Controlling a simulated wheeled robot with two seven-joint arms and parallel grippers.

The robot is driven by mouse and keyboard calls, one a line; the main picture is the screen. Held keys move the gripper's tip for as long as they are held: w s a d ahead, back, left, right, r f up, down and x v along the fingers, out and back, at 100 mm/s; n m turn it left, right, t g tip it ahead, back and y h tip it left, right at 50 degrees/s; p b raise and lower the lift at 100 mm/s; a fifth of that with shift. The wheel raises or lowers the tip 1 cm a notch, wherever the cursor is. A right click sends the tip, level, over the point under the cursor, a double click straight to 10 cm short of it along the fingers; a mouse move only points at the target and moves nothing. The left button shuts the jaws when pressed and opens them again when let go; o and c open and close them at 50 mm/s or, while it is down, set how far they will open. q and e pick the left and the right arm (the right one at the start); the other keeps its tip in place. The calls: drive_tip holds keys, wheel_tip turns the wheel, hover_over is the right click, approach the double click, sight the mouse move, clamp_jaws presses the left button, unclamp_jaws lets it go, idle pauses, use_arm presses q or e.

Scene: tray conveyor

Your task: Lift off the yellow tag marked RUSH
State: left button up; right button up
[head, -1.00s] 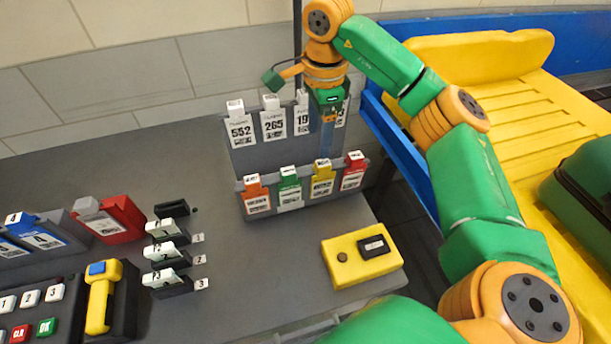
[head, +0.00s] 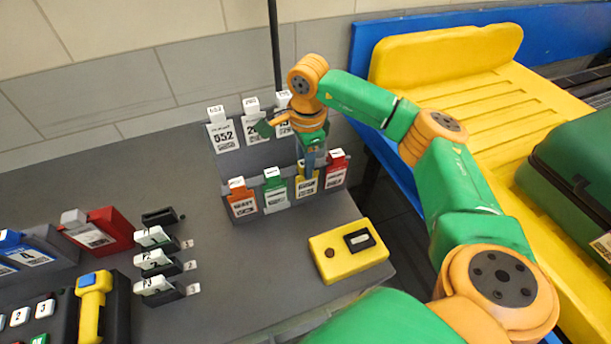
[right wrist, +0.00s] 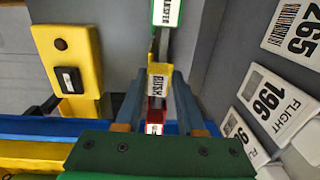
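The yellow tag (head: 307,186) hangs in the lower row of the rack, between a green tag (head: 275,190) and a red tag (head: 336,170). In the right wrist view the yellow tag (right wrist: 158,82) shows its top with the RUSH lettering. My right gripper (head: 311,163) is over the yellow tag, fingers pointing down, and hides part of it in the head view. In the right wrist view its two fingers (right wrist: 158,74) are apart, one on each side of the tag's top, with gaps visible. My left gripper is not in view.
An orange tag (head: 242,202) hangs at the row's left end. White flight tags (head: 223,132) hang in the upper row, close behind my right gripper. A yellow box (head: 348,253) with a button stands in front. A yellow conveyor tray (head: 470,100) lies to the right.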

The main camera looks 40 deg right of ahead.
clamp_jaws()
wheel_tip(320, 180, up, 7)
drive_tip(key=shift+s+f+b, duration=0.1)
drive_tip(key=shift+f+b, duration=0.05)
drive_tip(key=shift+b, duration=1)
drive_tip(key=s+a+b, duration=0.1)
drive_tip(key=s+a, duration=0.1)
drive_tip(key=s, duration=0.7)
drive_tip(key=s+a+b, duration=0.2)
drive_tip(key=s, duration=0.8)
drive_tip(key=shift+a+b, duration=0.3)
drive_tip(key=shift+s+r, duration=0.1)
drive_tip(key=shift+r, duration=0.1)
